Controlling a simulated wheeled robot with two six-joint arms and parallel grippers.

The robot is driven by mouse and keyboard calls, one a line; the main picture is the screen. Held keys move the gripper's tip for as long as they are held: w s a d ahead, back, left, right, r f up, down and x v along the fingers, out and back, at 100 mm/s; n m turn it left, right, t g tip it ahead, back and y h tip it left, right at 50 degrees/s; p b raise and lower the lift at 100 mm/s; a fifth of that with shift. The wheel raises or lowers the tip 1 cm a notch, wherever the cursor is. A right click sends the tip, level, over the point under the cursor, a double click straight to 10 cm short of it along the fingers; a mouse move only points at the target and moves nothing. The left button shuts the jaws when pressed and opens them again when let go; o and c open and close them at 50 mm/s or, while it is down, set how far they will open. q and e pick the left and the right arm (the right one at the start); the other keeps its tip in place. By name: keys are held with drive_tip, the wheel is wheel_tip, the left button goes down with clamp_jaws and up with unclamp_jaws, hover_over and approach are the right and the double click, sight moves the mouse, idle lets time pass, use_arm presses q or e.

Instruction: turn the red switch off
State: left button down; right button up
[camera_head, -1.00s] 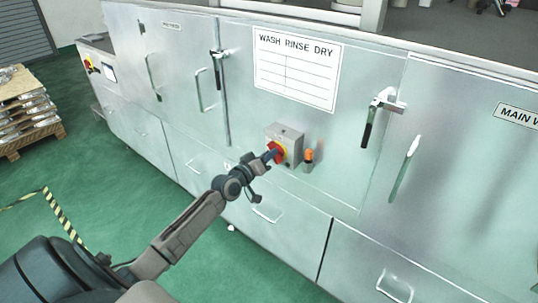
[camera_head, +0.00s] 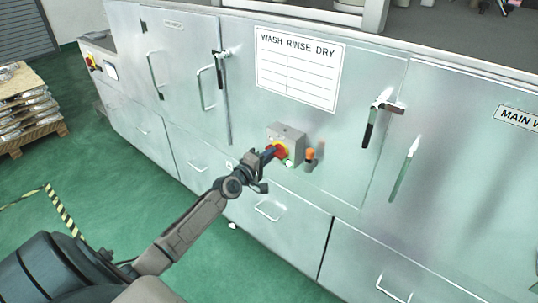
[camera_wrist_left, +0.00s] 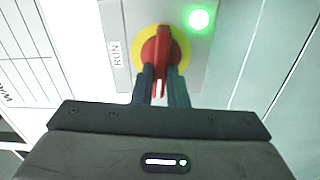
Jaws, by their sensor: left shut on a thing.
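The red switch (camera_wrist_left: 161,48) is a rotary handle on a yellow round plate, on a grey box fixed to the metal cabinet front. In the left wrist view its handle points along the fingers, with a "RUN" label to the left and a lit green lamp (camera_wrist_left: 199,19) to the upper right. In the head view the switch (camera_head: 276,149) is partly hidden by my left gripper (camera_head: 270,154). My left gripper, also in the wrist view (camera_wrist_left: 160,76), is shut on the red handle, one finger on each side. My right gripper is not in view.
An orange-capped button (camera_head: 310,154) sticks out just right of the switch box. Door handles and latches (camera_head: 378,115) project from the cabinet. A "WASH RINSE DRY" sign (camera_head: 298,68) is above. A loaded pallet (camera_head: 30,130) stands on the open green floor at the left.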

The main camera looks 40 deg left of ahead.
use_arm(q)
drive_tip(key=shift+f+n, duration=0.1)
drive_tip(key=shift+n, duration=0.6)
drive_tip(key=c, duration=1.4)
unclamp_jaws()
drive_tip(key=shift+c, duration=0.2)
drive_tip(key=s+p, duration=0.2)
drive_tip(key=s, duration=0.8)
drive_tip(key=shift+s+a, duration=0.4)
drive_tip(key=shift+f, duration=0.1)
